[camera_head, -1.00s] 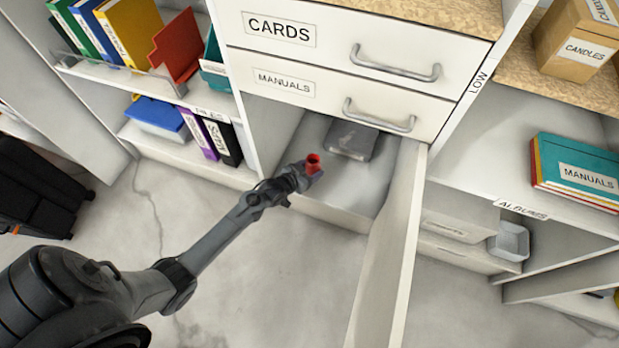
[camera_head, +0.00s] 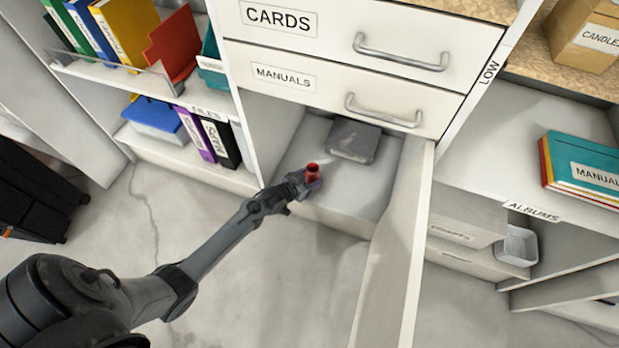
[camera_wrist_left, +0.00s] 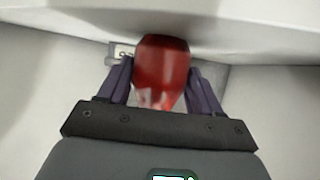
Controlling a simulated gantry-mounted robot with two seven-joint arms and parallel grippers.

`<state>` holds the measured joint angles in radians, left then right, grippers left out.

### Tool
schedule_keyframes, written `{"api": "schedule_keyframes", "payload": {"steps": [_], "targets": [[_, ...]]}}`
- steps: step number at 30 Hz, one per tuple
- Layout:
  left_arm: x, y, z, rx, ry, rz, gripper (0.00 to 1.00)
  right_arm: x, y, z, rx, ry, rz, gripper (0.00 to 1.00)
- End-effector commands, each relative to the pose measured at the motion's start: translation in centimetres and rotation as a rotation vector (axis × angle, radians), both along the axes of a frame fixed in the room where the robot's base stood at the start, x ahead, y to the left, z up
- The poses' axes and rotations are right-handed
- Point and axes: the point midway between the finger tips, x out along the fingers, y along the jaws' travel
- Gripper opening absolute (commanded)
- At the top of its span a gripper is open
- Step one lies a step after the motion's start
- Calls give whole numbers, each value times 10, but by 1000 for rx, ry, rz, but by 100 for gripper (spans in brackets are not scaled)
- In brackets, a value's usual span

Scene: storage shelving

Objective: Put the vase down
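The small red vase (camera_head: 312,172) is at the tip of my left gripper (camera_head: 306,182), in front of the open cupboard below the drawers. In the left wrist view the red vase (camera_wrist_left: 161,72) sits between the two purple fingers of my left gripper (camera_wrist_left: 160,85), which are closed around it. The cupboard floor (camera_head: 345,190) lies just behind and beneath the vase in the picture; I cannot tell whether the vase touches it. The vase's lower part is partly hidden. My right gripper is not in view.
A dark grey box or book (camera_head: 354,140) lies at the back of the cupboard floor. The open white door (camera_head: 393,255) stands to the right of the opening. Drawers with handles (camera_head: 400,52) are above. Bare cupboard floor surrounds the front and right.

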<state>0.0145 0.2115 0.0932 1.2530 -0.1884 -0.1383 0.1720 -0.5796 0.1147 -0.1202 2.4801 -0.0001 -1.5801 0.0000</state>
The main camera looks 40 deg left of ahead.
Motion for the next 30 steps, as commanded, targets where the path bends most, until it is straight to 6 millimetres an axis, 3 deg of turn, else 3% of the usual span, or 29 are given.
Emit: {"api": "schedule_keyframes", "payload": {"steps": [1, 5, 16, 23, 30], "targets": [[0, 0, 0, 0, 0, 0, 72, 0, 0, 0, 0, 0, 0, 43], [0, 0, 0, 0, 1, 0, 90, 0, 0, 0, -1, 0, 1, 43], [0, 0, 5, 1, 0, 0, 90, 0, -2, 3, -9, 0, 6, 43], [-27, 0, 21, 1, 3, 0, 90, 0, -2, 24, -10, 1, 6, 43], [-68, 1, 40, 1, 3, 0, 90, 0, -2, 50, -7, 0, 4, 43]]}}
